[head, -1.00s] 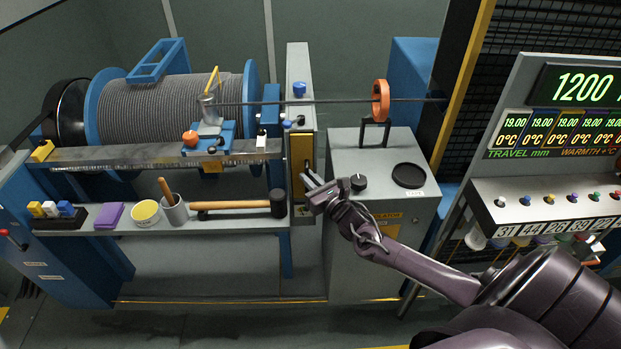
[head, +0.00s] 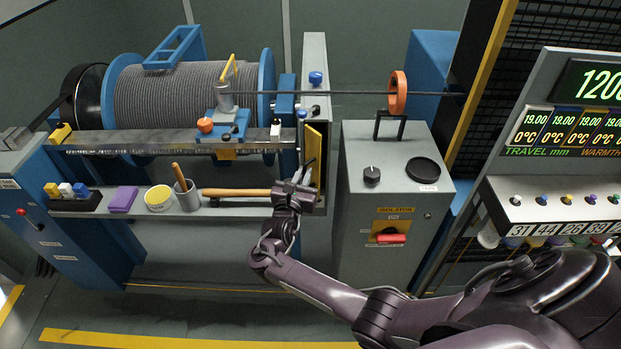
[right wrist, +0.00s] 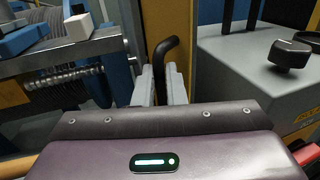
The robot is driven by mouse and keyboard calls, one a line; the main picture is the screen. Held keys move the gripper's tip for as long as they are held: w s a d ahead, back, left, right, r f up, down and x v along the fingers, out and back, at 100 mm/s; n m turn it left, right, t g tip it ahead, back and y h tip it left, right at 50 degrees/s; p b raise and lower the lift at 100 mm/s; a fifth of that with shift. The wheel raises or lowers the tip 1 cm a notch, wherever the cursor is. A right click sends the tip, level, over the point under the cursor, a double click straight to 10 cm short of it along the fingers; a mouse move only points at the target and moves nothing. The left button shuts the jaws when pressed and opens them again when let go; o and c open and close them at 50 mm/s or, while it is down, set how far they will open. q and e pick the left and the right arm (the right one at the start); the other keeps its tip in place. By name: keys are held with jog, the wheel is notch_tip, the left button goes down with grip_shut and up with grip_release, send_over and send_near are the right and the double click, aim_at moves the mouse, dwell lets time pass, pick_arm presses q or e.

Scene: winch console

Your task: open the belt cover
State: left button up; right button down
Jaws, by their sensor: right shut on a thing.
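The belt cover (head: 315,150) is a yellow panel on the grey post at the right end of the winch. It looks turned at an angle to the post's face. In the right wrist view the yellow panel (right wrist: 182,35) rises behind a black bent handle (right wrist: 164,50). My right gripper (head: 304,172) is at the panel's lower left side. In the right wrist view its fingers (right wrist: 161,85) are closed around the handle. The gripper hides the lower handle and part of the panel. My left gripper is not in view.
A grey isolator cabinet (head: 385,175) with a black knob and red switch stands close to the right. A shelf on the left holds a mallet (head: 235,193), a grey cup (head: 187,198) and a yellow tub (head: 159,197). The rope drum (head: 185,95) is behind.

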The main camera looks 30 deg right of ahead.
jog(key=m+g+b, duration=0.1)
jog(key=a+g+h+b, duration=0.1)
jog(key=w+m+g+h+b, duration=0.1)
jog(key=shift+w+a+f+m+b, duration=0.1)
jog(key=shift+a+f+m+b, duration=0.1)
jog(key=shift+f+m+b, duration=0.15)
jog(key=shift+w+a+r+m+g+h+b, duration=0.15)
jog(key=shift+r+m+g+h+b, duration=0.25)
jog(key=shift+g+h+b, duration=0.35)
jog(key=c, duration=1.5)
grip_release()
jog(key=shift+w+a, duration=0.1)
